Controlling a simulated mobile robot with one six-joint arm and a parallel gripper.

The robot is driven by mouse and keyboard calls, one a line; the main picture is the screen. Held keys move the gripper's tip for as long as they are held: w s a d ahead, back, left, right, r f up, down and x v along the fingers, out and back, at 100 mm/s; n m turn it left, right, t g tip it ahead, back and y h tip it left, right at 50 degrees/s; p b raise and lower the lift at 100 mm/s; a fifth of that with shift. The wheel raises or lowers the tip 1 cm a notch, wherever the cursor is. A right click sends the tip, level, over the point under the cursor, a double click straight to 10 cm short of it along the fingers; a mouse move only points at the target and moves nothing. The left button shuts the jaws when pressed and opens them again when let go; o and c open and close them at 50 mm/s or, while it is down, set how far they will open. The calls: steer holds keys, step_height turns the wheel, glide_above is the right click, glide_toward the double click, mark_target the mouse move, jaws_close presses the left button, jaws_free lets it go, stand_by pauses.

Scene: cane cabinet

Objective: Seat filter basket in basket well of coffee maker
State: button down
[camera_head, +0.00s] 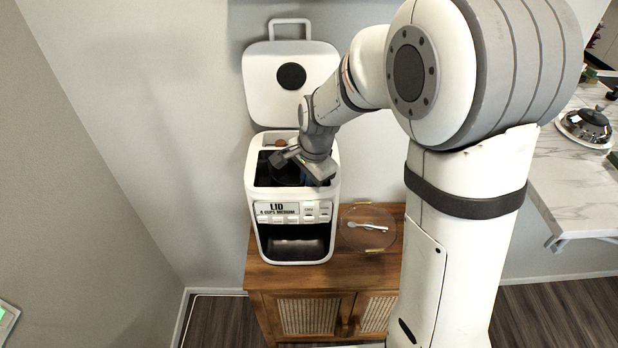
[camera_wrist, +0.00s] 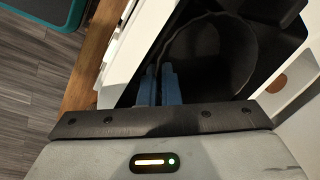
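The white coffee maker (camera_head: 292,195) stands on the wooden cabinet with its lid (camera_head: 291,85) raised. Its dark basket well lies open at the top. The filter basket (camera_wrist: 212,55), a black round cup, shows in the wrist view inside the well opening; whether it rests on the bottom is hidden. My gripper (camera_head: 298,170) is over the well in the head view and covers much of it. In the wrist view its two blue fingers (camera_wrist: 159,85) are close together at the basket's near left wall and appear to pinch it. The fingertips are hard to see against the black.
The wooden cabinet (camera_head: 335,275) carries a clear round plate (camera_head: 368,228) with a white spoon right of the coffee maker. The wall is close behind the raised lid.

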steer(key=shift+f+b, duration=0.6)
steer(key=shift+f, duration=0.05)
steer(key=c, duration=1.9)
jaws_free()
steer(key=shift+c, duration=0.2)
